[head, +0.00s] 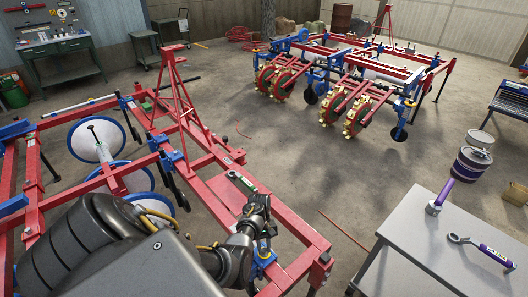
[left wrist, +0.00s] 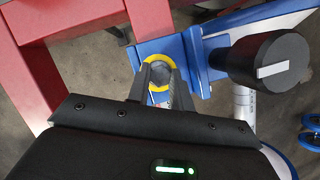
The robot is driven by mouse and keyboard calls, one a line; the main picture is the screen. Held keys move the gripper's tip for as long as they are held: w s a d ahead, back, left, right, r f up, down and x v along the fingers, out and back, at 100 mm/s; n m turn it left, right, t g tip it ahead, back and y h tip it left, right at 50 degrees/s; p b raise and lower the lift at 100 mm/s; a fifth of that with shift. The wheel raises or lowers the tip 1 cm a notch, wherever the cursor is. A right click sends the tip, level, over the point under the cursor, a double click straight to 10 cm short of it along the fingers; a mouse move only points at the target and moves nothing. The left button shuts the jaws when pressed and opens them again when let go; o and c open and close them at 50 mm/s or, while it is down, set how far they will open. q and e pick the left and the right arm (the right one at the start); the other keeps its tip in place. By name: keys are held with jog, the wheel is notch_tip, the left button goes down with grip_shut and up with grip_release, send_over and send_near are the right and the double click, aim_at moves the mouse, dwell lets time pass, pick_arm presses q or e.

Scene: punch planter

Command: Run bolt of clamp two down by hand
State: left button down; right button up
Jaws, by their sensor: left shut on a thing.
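My left gripper (head: 264,240) is low over the red frame of the near planter (head: 205,200). In the left wrist view its two dark fingers (left wrist: 154,88) are shut on a grey bolt (left wrist: 154,72). A yellow ring surrounds the bolt on a blue clamp (left wrist: 180,50), which sits against a red beam (left wrist: 60,22). The fingers hide the bolt's lower part. In the head view a bit of the blue clamp (head: 263,264) shows below the gripper. I cannot read a clamp number. My right gripper is in neither view.
A black knob with a white stripe (left wrist: 262,62) stands close right of the clamp. A small green level (head: 241,181) lies on the red frame. A grey table (head: 430,245) at right holds a purple-handled wrench (head: 490,254). A second planter (head: 350,75) stands behind; floor between is mostly clear.

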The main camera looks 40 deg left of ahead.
pick_arm(q)
jog(key=shift+m, duration=0.3)
jog(key=shift+r+m+g+y+p, duration=0.15)
jog(key=shift+m+g+y+p, duration=0.15)
jog(key=shift+m+p, duration=0.35)
jog(key=m+g+y+p, duration=0.1)
jog(key=m, duration=0.3)
jog(key=shift+w+d, duration=0.1)
jog(key=m+y, duration=0.1)
jog(key=m, duration=0.2)
jog(key=shift+m+g+p, duration=0.25)
jog(key=shift+g+p, duration=0.05)
jog(key=shift+p, duration=0.05)
jog(key=shift+d+m+y+p, duration=0.15)
jog(key=shift+m+y+p, duration=0.45)
jog(key=shift+m, duration=1.1)
jog(key=shift+y, duration=0.3)
jog(key=shift+w, duration=0.1)
jog(key=c, duration=1.2)
grip_release()
jog(key=shift+c, duration=0.2)
